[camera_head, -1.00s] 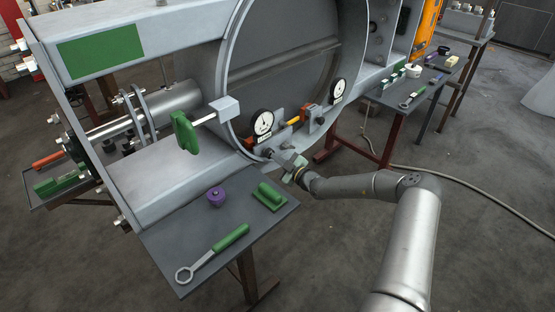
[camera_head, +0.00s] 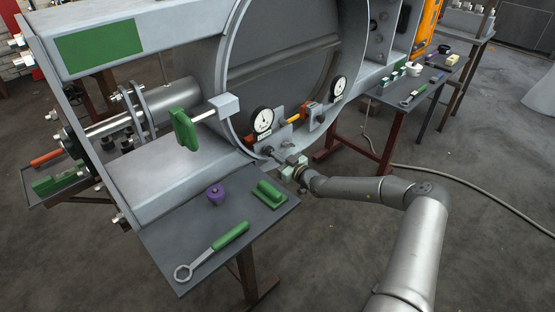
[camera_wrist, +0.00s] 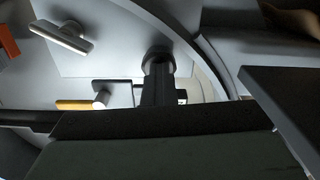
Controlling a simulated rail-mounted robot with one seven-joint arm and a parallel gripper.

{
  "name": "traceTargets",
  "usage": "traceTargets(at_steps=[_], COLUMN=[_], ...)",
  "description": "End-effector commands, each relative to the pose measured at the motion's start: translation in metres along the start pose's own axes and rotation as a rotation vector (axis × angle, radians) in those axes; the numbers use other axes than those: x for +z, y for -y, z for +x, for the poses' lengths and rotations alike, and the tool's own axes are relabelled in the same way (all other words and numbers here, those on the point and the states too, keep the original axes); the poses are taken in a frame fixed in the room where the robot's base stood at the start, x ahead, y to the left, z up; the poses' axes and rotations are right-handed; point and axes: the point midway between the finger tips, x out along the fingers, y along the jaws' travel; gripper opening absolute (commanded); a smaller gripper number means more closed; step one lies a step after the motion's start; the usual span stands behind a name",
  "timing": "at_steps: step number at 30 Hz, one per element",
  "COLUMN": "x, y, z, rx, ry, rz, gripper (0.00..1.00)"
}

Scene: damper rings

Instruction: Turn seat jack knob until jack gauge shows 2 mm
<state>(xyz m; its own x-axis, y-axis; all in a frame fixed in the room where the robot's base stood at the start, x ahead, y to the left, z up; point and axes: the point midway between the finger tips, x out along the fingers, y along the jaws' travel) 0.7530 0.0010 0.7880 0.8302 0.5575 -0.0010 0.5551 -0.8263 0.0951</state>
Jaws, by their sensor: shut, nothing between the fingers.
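The near dial gauge (camera_head: 262,121), white-faced with a dark rim, stands on the lower edge of the big ring; its needle points roughly upward, but its scale is too small to read. Below it a dark knob (camera_head: 267,151) sticks out from a grey bracket, apparently the seat jack knob. In the wrist view a dark round knob (camera_wrist: 157,56) sits on a pale plate. My gripper (camera_head: 281,158) is at the knob's right and front, its fingers shut and empty. In the wrist view its dark fingers (camera_wrist: 157,88) overlap the knob; I cannot tell whether they touch.
A second gauge (camera_head: 339,87) and another dark knob (camera_head: 320,118) are farther along the ring. A grey shelf (camera_head: 180,270) in front holds a ring wrench (camera_head: 212,251), a purple knob (camera_head: 215,194) and a green block (camera_head: 268,193). Floor at right is open, crossed by a cable.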

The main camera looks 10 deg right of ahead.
Motion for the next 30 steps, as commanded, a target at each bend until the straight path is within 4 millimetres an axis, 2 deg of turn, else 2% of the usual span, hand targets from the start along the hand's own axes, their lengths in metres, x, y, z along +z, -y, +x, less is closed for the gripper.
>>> traceTargets(at_steps=[1,25,30], x=[0.0071,0.0044,0.0020], y=[-0.0001,-0.0011,-0.0005], z=[-0.0009,-0.0011,-0.0005], rx=[0.003,0.001,0.001], ry=[-0.002,-0.003,-0.003], rz=[0.021,0.162,0.245], gripper=[0.00,0.00,0.00])
